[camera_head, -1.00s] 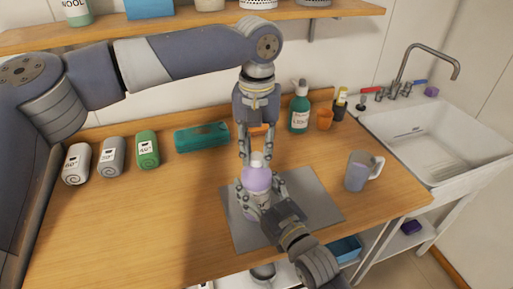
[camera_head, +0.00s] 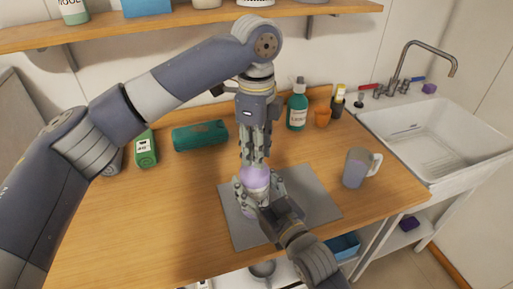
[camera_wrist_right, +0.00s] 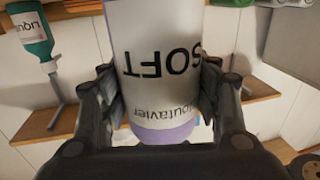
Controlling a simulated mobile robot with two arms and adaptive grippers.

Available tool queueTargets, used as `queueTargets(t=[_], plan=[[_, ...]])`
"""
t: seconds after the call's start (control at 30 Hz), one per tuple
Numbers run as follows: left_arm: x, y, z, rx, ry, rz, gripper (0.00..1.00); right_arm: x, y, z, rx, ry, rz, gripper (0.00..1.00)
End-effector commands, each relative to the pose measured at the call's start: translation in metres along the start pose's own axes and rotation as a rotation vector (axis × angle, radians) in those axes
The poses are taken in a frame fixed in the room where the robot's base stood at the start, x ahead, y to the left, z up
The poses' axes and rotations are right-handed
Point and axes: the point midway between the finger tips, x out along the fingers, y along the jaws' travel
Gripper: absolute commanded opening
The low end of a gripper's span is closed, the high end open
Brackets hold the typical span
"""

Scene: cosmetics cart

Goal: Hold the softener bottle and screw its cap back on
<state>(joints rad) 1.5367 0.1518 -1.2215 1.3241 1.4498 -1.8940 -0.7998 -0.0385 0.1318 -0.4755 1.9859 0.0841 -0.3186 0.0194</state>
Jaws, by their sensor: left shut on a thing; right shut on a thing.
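The softener bottle (camera_head: 255,178), lavender with a white label, stands upright over the grey mat (camera_head: 308,196). My right gripper (camera_head: 259,193) is shut around its body from the front right. In the right wrist view the bottle (camera_wrist_right: 160,50) appears upside down, with its "SOFT" label between the fingers of the right gripper (camera_wrist_right: 162,88). My left gripper (camera_head: 254,160) points down directly over the bottle top, its fingers close together and shut on the cap. The cap is mostly hidden by the fingers, so I cannot tell whether it is threaded on the neck.
A grey mug (camera_head: 356,168) stands right of the mat. The sink (camera_head: 440,125) is at right.

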Motion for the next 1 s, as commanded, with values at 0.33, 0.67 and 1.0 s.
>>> queueTargets(t=[0.33,0.67,1.0], plan=[[0.0001,0.0025,0.0013,0.639,0.001,-0.001,0.15,-0.0001,0.0002,-0.0003,0.000,0.001,0.000,0.00],[0.0001,0.0038,0.0038,1.210,0.000,-0.001,0.15,-0.0002,0.0001,-0.0002,0.000,0.001,0.000,0.00],[0.0002,0.0039,0.0038,1.244,0.000,-0.001,0.45,-0.0002,0.0000,-0.0002,0.000,0.001,0.000,0.00]])
